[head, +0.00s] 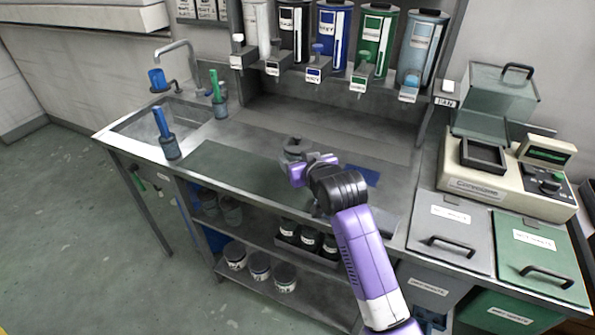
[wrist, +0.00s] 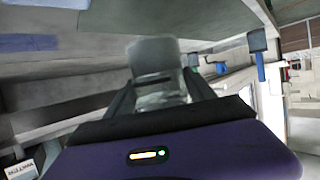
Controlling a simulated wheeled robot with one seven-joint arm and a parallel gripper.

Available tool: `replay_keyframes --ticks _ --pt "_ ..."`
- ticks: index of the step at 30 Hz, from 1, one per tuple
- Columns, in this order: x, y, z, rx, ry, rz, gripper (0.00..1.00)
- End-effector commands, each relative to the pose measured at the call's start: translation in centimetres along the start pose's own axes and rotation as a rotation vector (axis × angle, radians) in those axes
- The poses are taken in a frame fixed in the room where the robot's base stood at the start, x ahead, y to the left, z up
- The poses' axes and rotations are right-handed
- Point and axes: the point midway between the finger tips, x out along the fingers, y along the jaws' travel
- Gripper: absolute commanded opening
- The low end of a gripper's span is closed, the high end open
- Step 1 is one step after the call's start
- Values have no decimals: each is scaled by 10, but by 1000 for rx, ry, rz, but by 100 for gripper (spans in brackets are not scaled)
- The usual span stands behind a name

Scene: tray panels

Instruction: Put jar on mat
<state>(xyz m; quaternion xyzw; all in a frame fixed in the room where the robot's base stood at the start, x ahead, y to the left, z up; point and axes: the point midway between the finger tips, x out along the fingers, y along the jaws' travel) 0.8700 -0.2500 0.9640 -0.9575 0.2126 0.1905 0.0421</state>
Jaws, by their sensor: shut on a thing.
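In the wrist view a pale grey, partly see-through jar (wrist: 153,55) stands out between the two fingers of my gripper (wrist: 160,90), which is shut on it. In the head view my gripper (head: 296,158) is over the middle of the worktop, with a small grey shape at its tip that is hard to make out. A flat blue mat (head: 362,175) lies on the worktop just right of my gripper; a blue patch also shows at the upper left of the wrist view (wrist: 28,43). A dark green mat-like area (head: 225,168) lies to the left. Whether the jar touches the worktop is unclear.
A sink (head: 160,122) and blue-handled tool in a holder (head: 168,145) stand at the left. Dispensers (head: 333,35) hang over the back. A beige scale (head: 505,175) and lidded bins (head: 452,235) are at the right. Small jars (head: 285,277) sit on the lower shelf.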

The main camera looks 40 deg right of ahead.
Motion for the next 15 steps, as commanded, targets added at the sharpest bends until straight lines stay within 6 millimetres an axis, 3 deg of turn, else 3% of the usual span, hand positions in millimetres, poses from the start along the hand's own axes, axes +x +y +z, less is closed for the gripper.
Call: replay_keyframes --ticks 9,15 --pt "14 0 35 0 1 1 0" --pt "16 0 39 0 5 0 0"
